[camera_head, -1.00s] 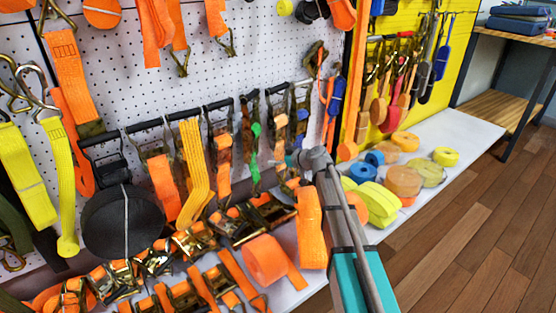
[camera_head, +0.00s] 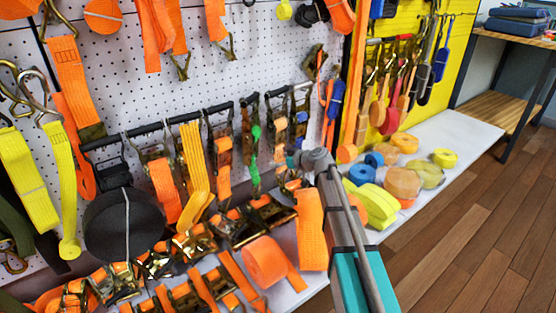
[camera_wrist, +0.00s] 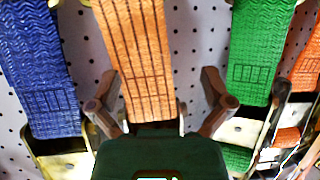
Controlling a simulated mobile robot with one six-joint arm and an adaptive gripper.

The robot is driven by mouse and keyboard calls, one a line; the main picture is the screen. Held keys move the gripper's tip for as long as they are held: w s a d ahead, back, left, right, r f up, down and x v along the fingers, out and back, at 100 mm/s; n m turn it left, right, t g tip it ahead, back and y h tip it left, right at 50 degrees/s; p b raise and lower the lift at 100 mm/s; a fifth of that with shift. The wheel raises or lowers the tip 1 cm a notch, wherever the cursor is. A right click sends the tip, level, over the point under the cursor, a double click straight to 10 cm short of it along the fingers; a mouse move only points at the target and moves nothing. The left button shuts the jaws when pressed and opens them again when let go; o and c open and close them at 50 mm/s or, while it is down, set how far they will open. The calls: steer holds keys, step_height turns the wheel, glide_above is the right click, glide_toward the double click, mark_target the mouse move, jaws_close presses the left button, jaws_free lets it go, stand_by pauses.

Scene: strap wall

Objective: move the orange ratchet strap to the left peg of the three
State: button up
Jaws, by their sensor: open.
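In the wrist view an orange strap (camera_wrist: 138,62) with dark printed lines hangs down in the middle. My gripper (camera_wrist: 160,88) is open, one finger on each side of the strap's lower part. The strap's lower end is hidden behind the dark palm, and I cannot tell if the fingers touch it. Several orange straps hang there, including one at the left of the row (camera_head: 165,188), and I cannot tell which is the one in the wrist view. I cannot make out the three pegs.
A blue strap (camera_wrist: 42,70) hangs close on the left and a green strap (camera_wrist: 262,55) close on the right, both with metal ratchets. In the head view a black roll (camera_head: 122,235) and loose ratchets crowd the shelf. The wooden floor (camera_head: 480,235) at right is clear.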

steer(key=s+d+r, duration=0.1)
steer(key=s+d, duration=0.4)
steer(key=s, duration=0.3)
steer(key=w+d+m+t+h, duration=0.1)
steer(key=w+d, duration=0.2)
steer(key=d, duration=0.7)
steer(key=w+d+r+m+t+h+p, duration=0.1)
steer(key=w+d+m, duration=0.1)
steer(key=d, duration=0.9)
steer(key=shift+w+d+h+p, duration=0.15)
steer(key=shift+w+h+p, duration=0.15)
steer(key=shift+w, duration=0.4)
steer(key=shift+s, duration=0.1)
